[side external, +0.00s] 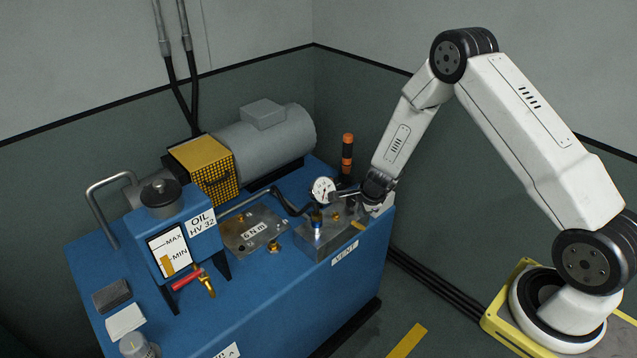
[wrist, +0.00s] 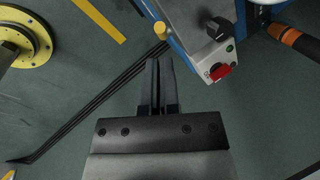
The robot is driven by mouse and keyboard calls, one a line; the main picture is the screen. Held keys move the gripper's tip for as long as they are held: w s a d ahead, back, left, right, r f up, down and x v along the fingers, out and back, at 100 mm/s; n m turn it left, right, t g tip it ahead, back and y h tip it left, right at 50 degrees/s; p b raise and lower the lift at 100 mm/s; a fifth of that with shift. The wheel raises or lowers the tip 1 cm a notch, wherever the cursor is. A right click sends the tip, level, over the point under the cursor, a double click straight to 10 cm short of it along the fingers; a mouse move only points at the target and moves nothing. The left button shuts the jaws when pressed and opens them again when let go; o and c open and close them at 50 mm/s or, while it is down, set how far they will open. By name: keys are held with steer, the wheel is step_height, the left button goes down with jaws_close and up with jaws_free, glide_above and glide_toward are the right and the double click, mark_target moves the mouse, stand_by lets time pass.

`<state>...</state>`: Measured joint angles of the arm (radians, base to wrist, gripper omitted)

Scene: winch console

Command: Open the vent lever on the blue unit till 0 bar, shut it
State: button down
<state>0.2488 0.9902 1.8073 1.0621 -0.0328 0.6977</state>
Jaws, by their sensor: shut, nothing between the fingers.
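The blue unit (side external: 345,285) carries a metal valve block (side external: 325,240) above a label that seems to read VENT. My gripper (wrist: 160,62) is shut and empty, apart from the yellow end. In the side view it is small and dark above the block.
An orange-black post (side external: 347,150) stands behind the gauge. A red-handled valve (side external: 187,279) is at the left.

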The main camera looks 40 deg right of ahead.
steer(key=s+d+r+n+y, duration=0.1)
steer(key=s+d+r+n, duration=0.3)
steer(key=s+n, duration=0.1)
steer(key=shift+s+d+r+g, duration=0.15)
steer(key=shift+s+r+g, duration=0.15)
steer(key=shift+s, duration=0.05)
steer(key=shift+w+f, duration=0.1)
steer(key=shift+f, duration=0.2)
glide_toward(360, 227)
steer(key=shift+s+d+f, duration=1.05)
steer(key=shift+f, duration=1.05)
steer(key=shift+w+a+f, duration=0.25)
steer(key=shift+w, duration=0.3)
steer(key=shift+w+a+f, duration=0.25)
steer(key=shift+w, duration=0.25)
steer(key=shift+w+a+f, duration=0.25)
steer(key=shift+w+a, duration=0.05)
steer(key=shift+w, duration=0.25)
steer(key=shift+w, duration=0.1)
steer(key=shift+w+a+f, duration=0.1)
steer(key=shift+w+a, duration=0.05)
steer(key=shift+a, duration=0.05)
